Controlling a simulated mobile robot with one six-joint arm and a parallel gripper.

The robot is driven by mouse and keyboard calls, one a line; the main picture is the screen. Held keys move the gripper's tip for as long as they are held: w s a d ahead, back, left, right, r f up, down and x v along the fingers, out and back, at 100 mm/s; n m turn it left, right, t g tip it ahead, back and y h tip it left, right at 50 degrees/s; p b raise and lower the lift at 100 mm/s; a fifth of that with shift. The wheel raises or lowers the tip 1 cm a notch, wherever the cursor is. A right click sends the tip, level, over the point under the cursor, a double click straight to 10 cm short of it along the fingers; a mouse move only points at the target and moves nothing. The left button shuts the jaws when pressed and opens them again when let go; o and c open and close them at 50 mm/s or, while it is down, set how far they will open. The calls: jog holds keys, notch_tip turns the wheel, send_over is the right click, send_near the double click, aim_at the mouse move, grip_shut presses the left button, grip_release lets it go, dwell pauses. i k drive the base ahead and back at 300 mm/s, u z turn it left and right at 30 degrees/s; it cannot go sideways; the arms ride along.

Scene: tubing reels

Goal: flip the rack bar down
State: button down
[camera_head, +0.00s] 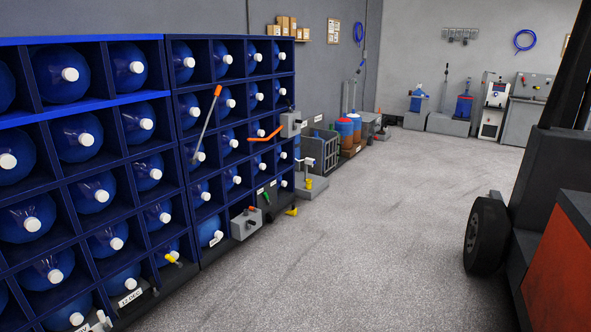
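Which part is the rack bar is not certain. A thin grey bar with an orange grip (208,122) stands tilted in front of the blue rack (165,110), its grip end up and to the right. A shorter orange bar (265,135) sticks out roughly level from a grey box (291,124) at the rack's far end. The rack holds rows of blue bottles with white caps lying on their sides. My gripper is not in view, and nothing is seen touching either bar.
A dark vehicle with a black wheel (487,236) and an orange panel (559,275) fills the right side. Small grey boxes with coloured handles (247,223) stand low along the rack. The grey floor (370,230) between rack and vehicle is clear. Machines (494,105) stand at the far wall.

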aim_at(193, 161)
jog(key=u, duration=0.15)
jog(key=i, duration=1.8)
jog(key=u, duration=0.65)
jog(key=i, duration=0.65)
jog(key=u, duration=1.2)
jog(key=i, duration=1.05)
jog(key=u, duration=0.55)
